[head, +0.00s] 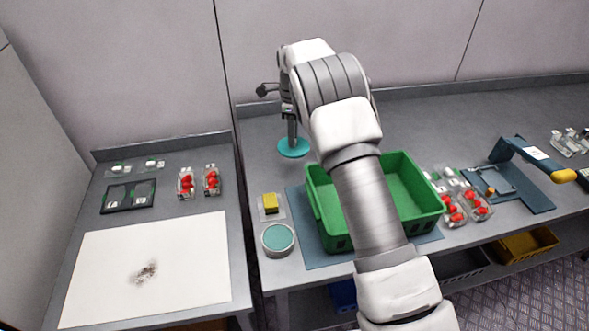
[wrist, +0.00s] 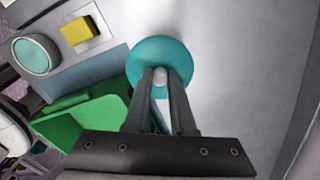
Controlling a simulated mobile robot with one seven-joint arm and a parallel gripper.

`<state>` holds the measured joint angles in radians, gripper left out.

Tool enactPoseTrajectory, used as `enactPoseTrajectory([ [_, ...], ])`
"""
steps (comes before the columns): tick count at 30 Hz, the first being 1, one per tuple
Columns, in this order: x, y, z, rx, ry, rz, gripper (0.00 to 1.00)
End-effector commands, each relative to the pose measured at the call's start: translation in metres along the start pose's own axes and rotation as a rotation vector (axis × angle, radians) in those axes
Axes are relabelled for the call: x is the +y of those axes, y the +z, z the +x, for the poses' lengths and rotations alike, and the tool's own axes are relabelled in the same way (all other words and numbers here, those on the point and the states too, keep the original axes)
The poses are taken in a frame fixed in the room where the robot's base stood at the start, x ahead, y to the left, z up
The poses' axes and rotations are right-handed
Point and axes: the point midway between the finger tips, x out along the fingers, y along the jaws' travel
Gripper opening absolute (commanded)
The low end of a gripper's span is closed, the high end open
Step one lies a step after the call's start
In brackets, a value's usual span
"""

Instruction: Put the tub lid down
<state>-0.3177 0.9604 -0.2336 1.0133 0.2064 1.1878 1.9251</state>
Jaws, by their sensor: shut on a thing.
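The tub lid (head: 293,149) is a flat teal disc with a pale knob. In the wrist view the lid (wrist: 178,50) lies at the fingertips, and my gripper (wrist: 160,76) is shut on its knob. In the head view my gripper (head: 292,137) points down behind the green crate, over the bare back part of the bench. The lid looks level and low there; I cannot tell whether it touches the bench. A round pale tub (head: 278,247) with a teal top face stands at the bench's front left; it also shows in the wrist view (wrist: 37,70).
A green crate (head: 321,213) stands on a blue mat (head: 315,250). A yellow sponge (head: 270,201) lies behind the tub. Punnets of red berries (head: 455,212) and a blue press-like device (head: 528,150) are to the right. The bench around the lid is clear.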

Motion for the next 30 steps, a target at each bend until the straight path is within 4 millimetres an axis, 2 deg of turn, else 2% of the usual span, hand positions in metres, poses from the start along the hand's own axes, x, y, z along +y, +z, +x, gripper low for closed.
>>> enactPoseTrajectory([
  [9, -0.001, 0.000, 0.053, 0.001, 0.003, 0.001, 0.00],
  [14, -0.001, 0.001, 0.065, 0.001, 0.001, 0.000, 0.00],
  [21, 0.000, 0.001, 0.096, 0.001, 0.003, 0.000, 0.00],
  [30, -0.001, 0.001, 0.100, 0.000, 0.000, 0.000, 0.00],
])
